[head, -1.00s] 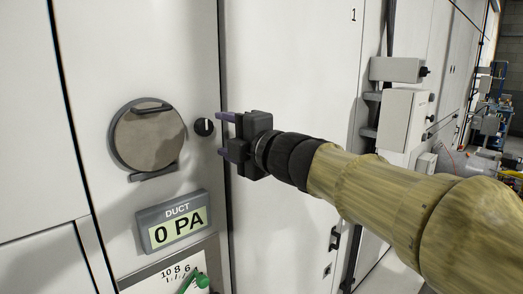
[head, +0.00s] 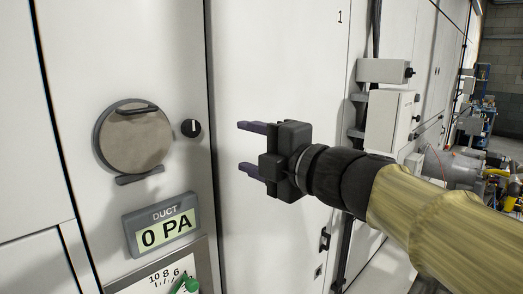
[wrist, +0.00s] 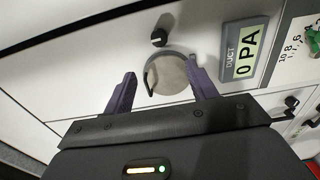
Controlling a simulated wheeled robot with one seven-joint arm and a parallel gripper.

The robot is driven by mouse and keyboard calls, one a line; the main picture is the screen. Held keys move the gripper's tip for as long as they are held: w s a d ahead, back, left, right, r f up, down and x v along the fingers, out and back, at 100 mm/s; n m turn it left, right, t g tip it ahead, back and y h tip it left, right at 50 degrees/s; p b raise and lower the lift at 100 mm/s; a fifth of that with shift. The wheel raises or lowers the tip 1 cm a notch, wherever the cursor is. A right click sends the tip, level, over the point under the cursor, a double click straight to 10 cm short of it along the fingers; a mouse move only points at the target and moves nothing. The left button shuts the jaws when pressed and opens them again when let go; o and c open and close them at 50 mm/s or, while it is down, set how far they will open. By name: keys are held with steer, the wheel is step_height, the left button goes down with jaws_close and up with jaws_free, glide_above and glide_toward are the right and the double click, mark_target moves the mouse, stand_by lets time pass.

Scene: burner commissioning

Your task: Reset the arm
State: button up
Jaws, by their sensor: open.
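My gripper (head: 245,148) is open and empty in front of the white cabinet (head: 278,65). Its two purple-grey fingers point left, apart from the panel. In the head view it is to the right of a round grey metal cover (head: 136,140) and a small black knob (head: 191,128) with a white mark. In the wrist view the open fingers (wrist: 160,90) frame the round cover (wrist: 168,74), and the black knob (wrist: 158,38) is above it. The arm reaches in from the right.
The duct display (head: 163,229) reads 0 PA. Below it is a scale plate with a green handle (head: 188,286), cut off at the frame edge. Grey boxes (head: 388,120) are mounted on the wall at right. Open floor and equipment show farther right.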

steer(key=w+d+f+m+h+p, duration=0.1)
steer(key=w+d+f+m+h, duration=0.1)
steer(key=d+f+m+h, duration=0.35)
steer(key=w+d+f+m+h, duration=0.25)
steer(key=d+f+m, duration=0.3)
steer(key=f, duration=0.35)
steer(key=w+d+f+m+h+p, duration=0.1)
steer(key=w+d+f+m+h, duration=0.2)
steer(key=f+m, duration=0.45)
steer(key=s+d+f+m+g+h, duration=0.1)
steer(key=s+d+f+m+g, duration=0.2)
steer(key=s+f, duration=0.5)
steer(key=s+d+f+m+g+h, duration=0.1)
steer(key=s+d+f+m+g, duration=0.2)
steer(key=s+f+m+g, duration=0.3)
step_height(320, 180, down, 5)
steer(key=shift+s+d+r+h, duration=0.1)
steer(key=shift+s+d+h, duration=0.15)
steer(key=shift+s, duration=1)
steer(key=shift+a, duration=0.1)
